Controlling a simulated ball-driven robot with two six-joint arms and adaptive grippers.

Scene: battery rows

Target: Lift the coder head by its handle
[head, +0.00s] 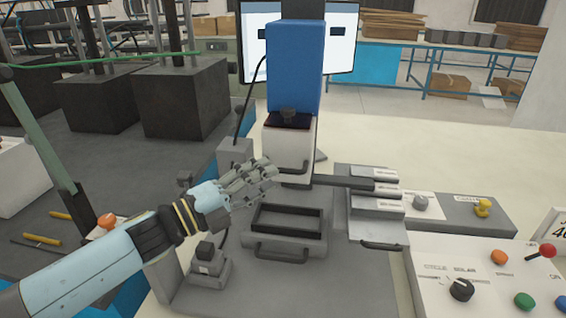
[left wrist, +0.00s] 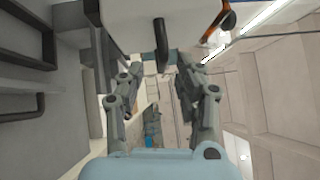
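The coder head appears to be the white block (head: 288,148) under a tall blue housing (head: 296,68) on the upright column; this reading is uncertain. The white block (left wrist: 195,12) also shows at the top of the left wrist view, with a dark bar-shaped handle (left wrist: 161,42) sticking out of it. My left gripper (head: 274,172) is just below and left of the white block in the head view. In the left wrist view its fingers (left wrist: 158,72) are spread, with the handle end near the gap between the tips. I see no grip on it. My right gripper is not in view.
A dark-rimmed tray (head: 262,246) with a front handle lies below the gripper. Grey-white modules (head: 375,207) stand to the right, beside a control panel (head: 470,275) with knobs and a red-topped lever (head: 546,250). A small black-topped switch box (head: 206,262) stands under my left wrist.

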